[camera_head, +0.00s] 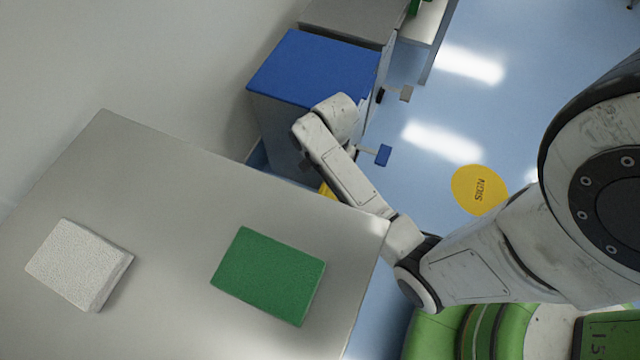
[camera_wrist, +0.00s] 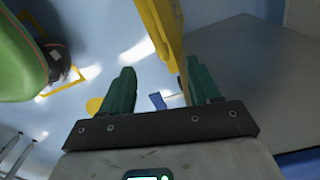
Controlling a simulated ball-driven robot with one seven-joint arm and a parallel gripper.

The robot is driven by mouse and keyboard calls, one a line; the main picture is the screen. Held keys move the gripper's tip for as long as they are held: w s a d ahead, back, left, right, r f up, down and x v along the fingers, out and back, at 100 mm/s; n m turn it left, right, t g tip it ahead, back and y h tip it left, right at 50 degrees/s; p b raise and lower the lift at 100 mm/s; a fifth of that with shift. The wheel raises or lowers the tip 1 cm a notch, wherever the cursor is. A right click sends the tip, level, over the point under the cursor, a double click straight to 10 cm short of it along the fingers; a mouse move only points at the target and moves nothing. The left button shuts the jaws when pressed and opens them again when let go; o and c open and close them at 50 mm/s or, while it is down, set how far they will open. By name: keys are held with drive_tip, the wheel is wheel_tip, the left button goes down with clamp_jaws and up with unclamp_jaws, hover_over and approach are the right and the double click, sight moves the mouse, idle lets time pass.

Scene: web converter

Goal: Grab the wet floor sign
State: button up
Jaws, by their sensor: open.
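The wet floor sign is likely the tall yellow panel (camera_wrist: 163,30) in the wrist view. It runs from the top edge down toward the right finger, and its lower end lies close to or behind that finger. In the head view a small yellow piece (camera_head: 326,190) shows between my arm and the table edge, mostly hidden. My gripper (camera_wrist: 160,82) is open, with two green fingers. The panel stands in front of the gap between them, nearer the right finger; I cannot tell whether they touch. My fingers are hidden in the head view.
A grey table (camera_head: 170,190) holds a white block (camera_head: 75,265) and a green block (camera_head: 268,275). Blue-topped bin (camera_head: 315,65) with a blue pedal (camera_head: 383,155) stands behind.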

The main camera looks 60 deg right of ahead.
wheel_tip(320, 180, down, 4)
drive_tip(key=shift+r+b, duration=0.1)
drive_tip(key=shift+b, duration=0.55)
drive_tip(key=shift+w+f+b, duration=0.2)
drive_tip(key=shift+f+b, duration=0.55)
drive_tip(key=shift+f, duration=0.6)
drive_tip(key=shift+w+f+b, duration=0.15)
drive_tip(key=shift+f+b, duration=0.6)
drive_tip(key=shift+f, duration=0.55)
drive_tip(key=shift+c, duration=0.3)
clamp_jaws()
